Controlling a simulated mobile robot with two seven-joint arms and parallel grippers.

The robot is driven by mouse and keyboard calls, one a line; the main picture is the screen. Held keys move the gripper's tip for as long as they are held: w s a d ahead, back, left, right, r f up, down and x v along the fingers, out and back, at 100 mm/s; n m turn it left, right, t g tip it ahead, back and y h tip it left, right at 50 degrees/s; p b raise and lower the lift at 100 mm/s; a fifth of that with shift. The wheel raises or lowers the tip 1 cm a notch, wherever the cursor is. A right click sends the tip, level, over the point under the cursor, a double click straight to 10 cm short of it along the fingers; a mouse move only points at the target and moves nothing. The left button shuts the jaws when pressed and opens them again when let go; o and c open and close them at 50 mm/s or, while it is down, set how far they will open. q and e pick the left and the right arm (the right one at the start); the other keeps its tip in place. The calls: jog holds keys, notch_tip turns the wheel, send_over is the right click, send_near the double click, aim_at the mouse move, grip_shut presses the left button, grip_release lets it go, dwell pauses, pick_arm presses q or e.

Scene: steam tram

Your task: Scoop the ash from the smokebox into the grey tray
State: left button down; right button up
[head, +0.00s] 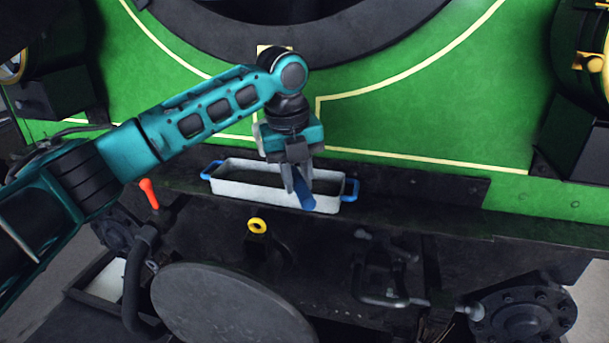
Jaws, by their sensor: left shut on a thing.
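The grey tray (228,190) is long and shallow with blue end handles. It sits on the dark ledge below the green front of the tram. My left gripper (298,184) points down over the right half of the tray and is shut on a blue handle (306,197), which looks like the scoop's. The rest of that tool is not visible, and I cannot tell whether it touches the tray. The smokebox (300,40) shows only as the lower part of a dark round rim at the top. No ash can be made out. My right gripper is not in view.
A large round buffer (230,308) stands out below the ledge. A coupling hook and pipework (385,295) lie lower right. The ledge right of the tray (420,188) is clear.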

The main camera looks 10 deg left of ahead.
pick_arm(q)
jog(key=shift+s+a+f+n+t+h+b, duration=0.1)
jog(key=shift+s+a+n+t+h+b, duration=0.35)
jog(key=shift+t+h+b, duration=2.45)
jog(key=shift+s+a+f+n+g+h+b, duration=0.3)
jog(key=shift+a+h+b, duration=1)
jog(key=shift+b, duration=3.75)
jog(key=shift+s+a+r+n+t+h+b, duration=0.1)
jog(key=shift+s+a+t+h+b, duration=0.45)
jog(key=shift+t+h+b, duration=2.45)
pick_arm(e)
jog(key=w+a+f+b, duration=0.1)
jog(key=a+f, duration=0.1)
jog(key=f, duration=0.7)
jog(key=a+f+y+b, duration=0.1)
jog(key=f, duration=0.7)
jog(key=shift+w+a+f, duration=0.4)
pick_arm(q)
jog(key=g+y, duration=0.1)
jog(key=g, duration=0.2)
